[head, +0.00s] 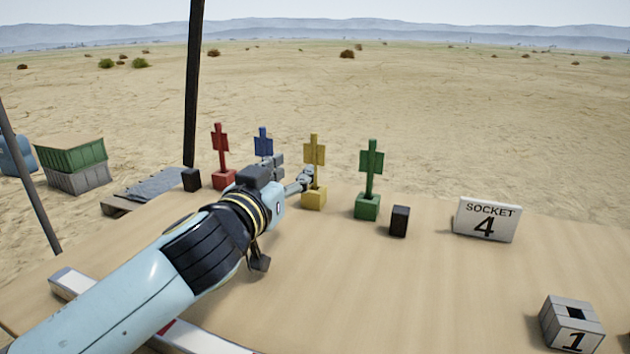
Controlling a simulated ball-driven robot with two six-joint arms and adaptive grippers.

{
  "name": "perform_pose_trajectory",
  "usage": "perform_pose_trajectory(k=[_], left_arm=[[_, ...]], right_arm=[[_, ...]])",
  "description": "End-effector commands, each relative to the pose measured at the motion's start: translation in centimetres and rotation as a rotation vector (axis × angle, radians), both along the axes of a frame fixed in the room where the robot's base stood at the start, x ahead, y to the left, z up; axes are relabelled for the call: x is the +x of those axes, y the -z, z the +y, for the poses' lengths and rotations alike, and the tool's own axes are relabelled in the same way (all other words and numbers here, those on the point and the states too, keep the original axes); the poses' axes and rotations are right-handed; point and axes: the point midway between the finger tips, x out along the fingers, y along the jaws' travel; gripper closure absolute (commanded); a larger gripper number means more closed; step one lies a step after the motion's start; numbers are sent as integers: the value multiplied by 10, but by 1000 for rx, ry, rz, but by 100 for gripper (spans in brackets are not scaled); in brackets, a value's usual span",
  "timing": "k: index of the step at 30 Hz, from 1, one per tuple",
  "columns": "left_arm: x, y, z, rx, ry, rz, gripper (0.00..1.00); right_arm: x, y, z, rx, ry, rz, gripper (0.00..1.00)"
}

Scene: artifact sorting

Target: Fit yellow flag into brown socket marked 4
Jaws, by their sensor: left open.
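The yellow flag (314,150) stands upright on its yellow block (314,200) on the tan table. My left gripper (291,173) is open just left of the flag's post. One finger overlaps the post's left edge in the picture; I cannot tell whether it touches. A white sign reading "SOCKET 4" (487,220) stands on the right part of the table. A grey block marked 1 (571,325) with a dark square hole in its top sits at the lower right. No brown socket marked 4 is in view. My right gripper is not in view.
Red (221,150), blue (264,141) and green (371,160) flags stand in the same row. Black blocks (399,221) (191,180) stand near the row. A white-edged frame (72,283) lies partly under my arm. The table's middle right is clear.

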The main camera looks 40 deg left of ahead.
Motion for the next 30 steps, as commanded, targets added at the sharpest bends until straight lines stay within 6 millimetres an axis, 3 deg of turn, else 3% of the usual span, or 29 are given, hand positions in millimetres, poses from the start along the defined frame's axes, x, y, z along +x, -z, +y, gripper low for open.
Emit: perform_pose_trajectory(k=[22,30], left_arm=[[95,-1,22,0,-1,-1,59],[105,0,24,0,1,-1,59]], right_arm=[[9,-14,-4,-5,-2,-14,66],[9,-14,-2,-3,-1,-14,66]])
